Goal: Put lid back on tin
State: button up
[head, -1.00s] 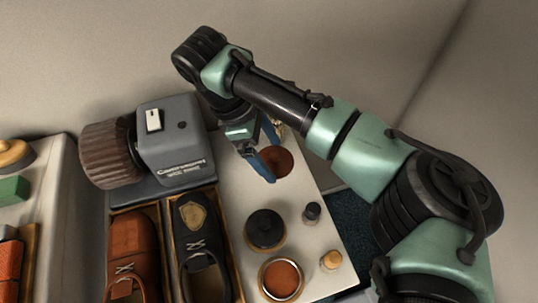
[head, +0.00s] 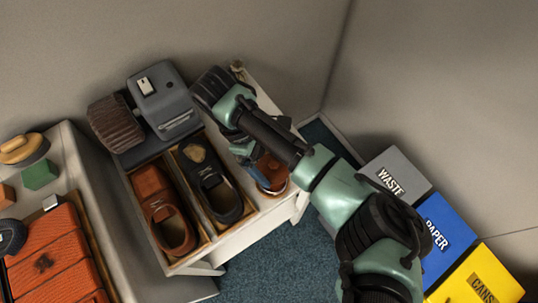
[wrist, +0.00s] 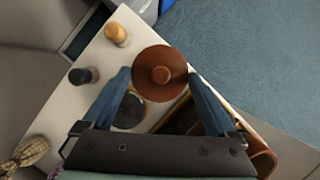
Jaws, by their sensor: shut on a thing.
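My gripper (wrist: 160,75) is shut on the round brown lid (wrist: 160,73), one blue finger on each side of it. The lid's knob faces the wrist camera. In the head view my gripper (head: 265,168) is low over the front right part of the white bench top. The open tin, with brown contents and a silvery rim (head: 277,190), shows there just under the fingers. In the wrist view the lid hides the tin, so I cannot tell whether they touch.
A dark round tin (wrist: 128,112), a dark bottle (wrist: 83,76) and a tan-topped bottle (wrist: 116,34) stand nearby on the white top (wrist: 60,110). A black shoe (head: 213,185) and a brown shoe (head: 162,210) lie in trays to the left. A grey machine (head: 160,95) stands behind.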

aim_at(266, 165)
jog(key=shift+f+b, duration=2)
jog(key=shift+f, duration=0.85)
jog(key=shift+r+p, duration=0.1)
jog(key=shift+p, duration=0.4)
jog(key=shift+f+p, duration=0.25)
jog(key=shift+p, duration=0.35)
dwell(0.8)
jog(key=o, duration=0.9)
jog(key=shift+o, duration=0.2)
jog(key=shift+r, duration=0.2)
jog(key=shift+r+p, duration=3.4)
jog(key=shift+p, duration=0.55)
